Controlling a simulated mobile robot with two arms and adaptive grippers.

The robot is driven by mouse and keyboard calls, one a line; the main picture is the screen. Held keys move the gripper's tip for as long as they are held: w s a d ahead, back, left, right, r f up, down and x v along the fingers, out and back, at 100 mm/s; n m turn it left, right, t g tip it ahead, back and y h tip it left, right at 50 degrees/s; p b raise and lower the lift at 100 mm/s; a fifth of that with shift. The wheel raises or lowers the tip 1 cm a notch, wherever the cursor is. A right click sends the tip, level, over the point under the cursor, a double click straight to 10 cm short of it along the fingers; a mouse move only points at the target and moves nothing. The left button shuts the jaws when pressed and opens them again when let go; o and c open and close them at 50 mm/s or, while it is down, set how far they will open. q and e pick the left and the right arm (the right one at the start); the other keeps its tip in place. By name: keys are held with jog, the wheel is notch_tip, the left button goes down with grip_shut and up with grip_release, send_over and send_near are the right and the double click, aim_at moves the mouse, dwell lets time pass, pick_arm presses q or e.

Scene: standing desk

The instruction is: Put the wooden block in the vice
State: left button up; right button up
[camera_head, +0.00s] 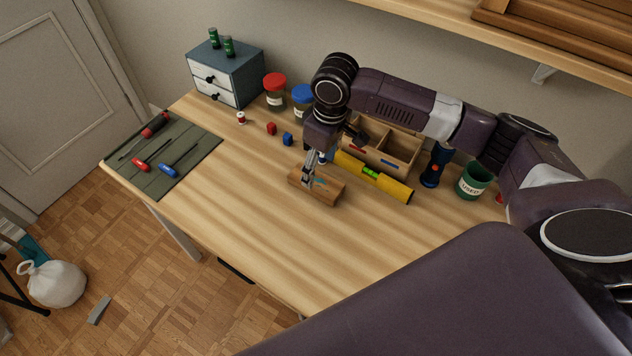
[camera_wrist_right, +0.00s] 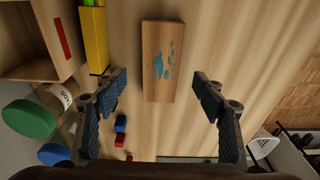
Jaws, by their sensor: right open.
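The wooden block (camera_head: 327,192) lies on the desk near its middle, below the right gripper. In the right wrist view the wooden block (camera_wrist_right: 163,62) shows blue paint stains on its upper face. My right gripper (camera_head: 309,180) points down over the block, with its fingers open. In the right wrist view the right gripper (camera_wrist_right: 160,88) has one finger to either side of the block, with visible gaps. Whether the fingertips are level with the block is hard to tell. I see no vice in either view. My left gripper is not in view.
A yellow spirit level (camera_head: 374,177) lies just behind the block, before a wooden divided box (camera_head: 400,147). A blue flashlight (camera_head: 436,165) and green can (camera_head: 473,181) stand right. Small drawers (camera_head: 225,75), lidded jars and a tool mat (camera_head: 196,153) are left. The front desk is clear.

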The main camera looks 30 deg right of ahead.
aim_at(317, 180)
jog(key=f, duration=0.6)
jog(key=shift+w+a+p, duration=0.2)
jog(key=shift+w+p, duration=0.05)
jog(key=shift+p, duration=0.1)
jog(key=shift+r, duration=0.1)
jog(key=c, duration=1.5)
jog(key=shift+o, duration=0.2)
notch_tip(317, 180, up, 20)
jog(key=s+a+m, duration=0.2)
jog(key=s+m, duration=0.1)
jog(key=s, duration=0.4)
jog(key=s+a+f+m, duration=0.1)
jog(key=s+a+m, duration=0.2)
jog(key=s, duration=0.4)
jog(key=shift+s+a+f+h, duration=0.15)
jog(key=shift+s+a+h, duration=0.05)
jog(key=shift+s+h, duration=0.1)
